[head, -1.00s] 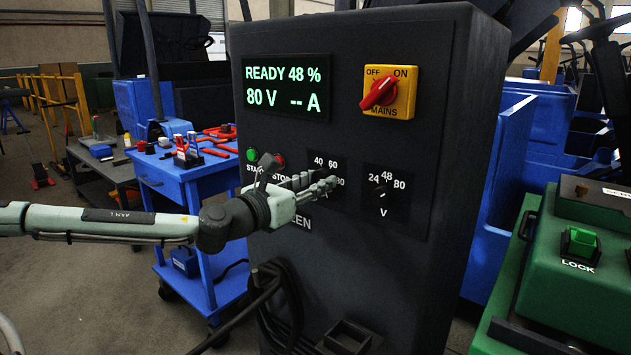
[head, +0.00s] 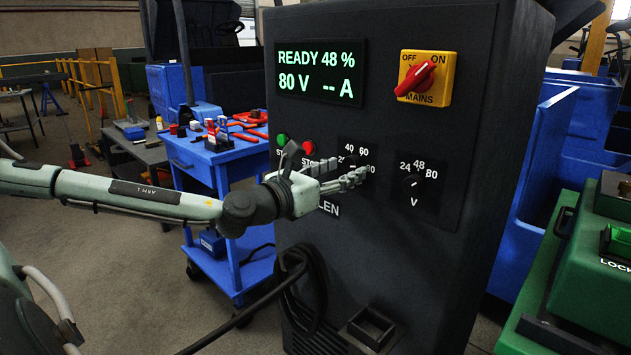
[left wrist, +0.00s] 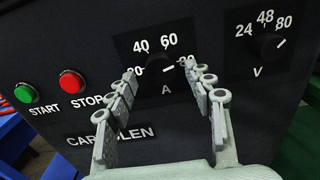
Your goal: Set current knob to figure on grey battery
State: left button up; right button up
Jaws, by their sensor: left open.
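The current knob (left wrist: 160,61), black with a white mark, sits on the charger's A dial among the figures 20, 40, 60 and 80. Its mark points right, roughly towards 80. My left gripper (left wrist: 160,72) is open, with one finger on each side of the knob in the left wrist view; I cannot tell whether they touch it. In the head view my left gripper (head: 350,176) is at the charger's front and largely hides the knob. No grey battery can be made out. My right gripper is not in view.
The voltage knob (head: 413,183) is right of the A dial. The green START button (left wrist: 26,93) and red STOP button (left wrist: 72,83) are left. The red mains switch (head: 418,78) is above. A blue cart (head: 210,165) stands left; a green LOCK unit (head: 575,270) stands right.

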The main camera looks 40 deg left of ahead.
pick_arm(q)
jog(key=s, duration=1)
jog(key=shift+s+a, duration=0.25)
jog(key=shift+a, duration=0.1)
